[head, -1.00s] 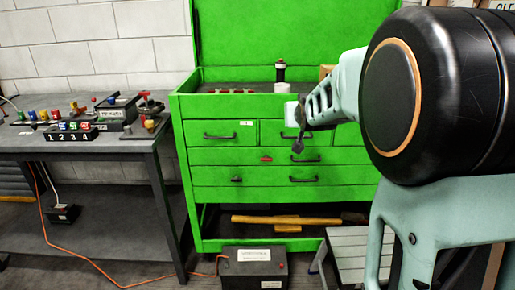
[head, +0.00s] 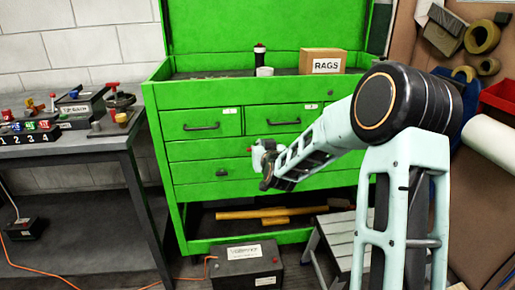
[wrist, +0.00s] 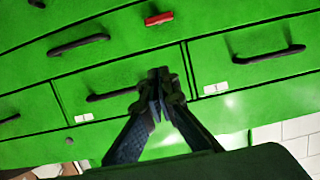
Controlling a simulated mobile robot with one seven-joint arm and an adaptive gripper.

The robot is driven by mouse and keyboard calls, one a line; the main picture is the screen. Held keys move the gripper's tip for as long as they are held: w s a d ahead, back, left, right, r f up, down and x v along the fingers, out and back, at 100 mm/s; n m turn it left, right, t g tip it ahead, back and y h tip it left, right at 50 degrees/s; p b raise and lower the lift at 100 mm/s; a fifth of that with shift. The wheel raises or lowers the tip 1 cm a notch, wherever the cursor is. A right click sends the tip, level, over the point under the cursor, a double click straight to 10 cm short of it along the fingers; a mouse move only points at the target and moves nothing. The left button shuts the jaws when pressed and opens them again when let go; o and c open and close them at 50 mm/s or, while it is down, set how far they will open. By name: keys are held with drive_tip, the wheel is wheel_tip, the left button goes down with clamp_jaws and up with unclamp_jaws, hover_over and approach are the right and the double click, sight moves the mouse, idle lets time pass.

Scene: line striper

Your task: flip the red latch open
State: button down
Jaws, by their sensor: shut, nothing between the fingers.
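The red latch (wrist: 158,18) is a small red bar on the front of the green tool chest, at the top of the wrist view. In the head view only a small red bit of the latch (head: 249,150) shows, just left of my gripper (head: 265,168), which hides the rest. In the wrist view my gripper (wrist: 160,85) has its fingertips together and empty. They overlap a drawer handle (wrist: 112,95) in the picture and appear below and apart from the latch.
The green chest (head: 160,95) has several drawers with protruding dark handles (head: 202,126). A RAGS box (head: 323,62) stands on top. A cluttered workbench (head: 70,148) is at left. A black battery-like box (head: 248,266) and grey step stool (head: 342,235) stand on the floor.

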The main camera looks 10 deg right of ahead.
drive_tip(key=b+x, duration=0.1)
drive_tip(key=x, duration=0.9)
drive_tip(key=shift+f, duration=0.1)
wheel_tip(320, 180, down, 3)
drive_tip(key=shift+r+b, duration=0.15)
drive_tip(key=shift+b, duration=0.5)
drive_tip(key=shift+f, duration=0.55)
drive_tip(key=shift+a, duration=0.1)
